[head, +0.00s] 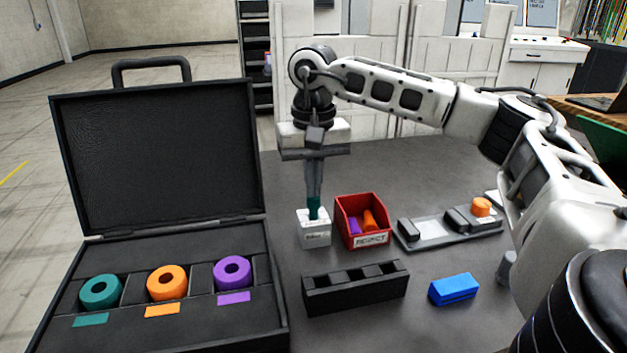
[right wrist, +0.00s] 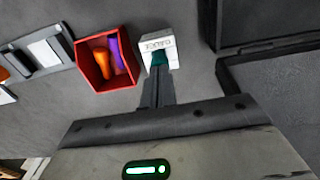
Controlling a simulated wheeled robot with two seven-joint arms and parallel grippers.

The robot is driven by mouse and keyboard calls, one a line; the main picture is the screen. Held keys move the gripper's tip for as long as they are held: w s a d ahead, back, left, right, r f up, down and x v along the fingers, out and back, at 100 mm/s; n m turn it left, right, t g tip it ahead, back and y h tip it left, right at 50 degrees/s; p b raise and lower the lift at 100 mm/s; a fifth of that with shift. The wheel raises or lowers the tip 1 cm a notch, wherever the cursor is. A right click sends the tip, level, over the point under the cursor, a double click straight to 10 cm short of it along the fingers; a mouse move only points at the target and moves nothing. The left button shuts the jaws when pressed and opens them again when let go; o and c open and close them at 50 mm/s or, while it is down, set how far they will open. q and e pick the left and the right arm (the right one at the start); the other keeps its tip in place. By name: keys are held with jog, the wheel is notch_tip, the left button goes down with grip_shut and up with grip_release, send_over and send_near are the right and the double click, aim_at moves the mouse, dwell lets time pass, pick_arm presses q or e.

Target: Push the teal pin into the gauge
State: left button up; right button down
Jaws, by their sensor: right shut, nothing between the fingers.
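The teal pin (head: 314,208) stands upright in the top of the white gauge block (head: 314,231), with its upper part showing. The teal pin also shows in the right wrist view (right wrist: 159,59), against the gauge block (right wrist: 158,43) with its printed label. My right gripper (head: 314,190) points straight down over the pin, its fingers shut with nothing between them. The fingertips (right wrist: 158,72) are right at the pin's top and seem to touch it. How deep the pin sits in the gauge is hidden. My left gripper is not in view.
A red reject bin (head: 363,240) with orange and purple pins stands right beside the gauge. An open black case (head: 190,240) holds teal, orange and purple rings. A black slotted rack (head: 355,290), a blue block (head: 454,289) and a grey fixture tray (head: 440,232) lie nearby.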

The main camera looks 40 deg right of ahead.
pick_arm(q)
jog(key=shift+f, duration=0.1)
pick_arm(e)
jog(key=shift+f, duration=0.15)
jog(key=shift+r+p, duration=0.45)
jog(key=shift+r, duration=0.05)
pick_arm(q)
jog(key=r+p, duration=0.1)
jog(key=p, duration=0.1)
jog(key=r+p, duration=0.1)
jog(key=p, duration=0.1)
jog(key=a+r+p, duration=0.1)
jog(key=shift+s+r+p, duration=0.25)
jog(key=shift+p, duration=0.15)
pick_arm(e)
notch_tip(320, 180, up, 7)
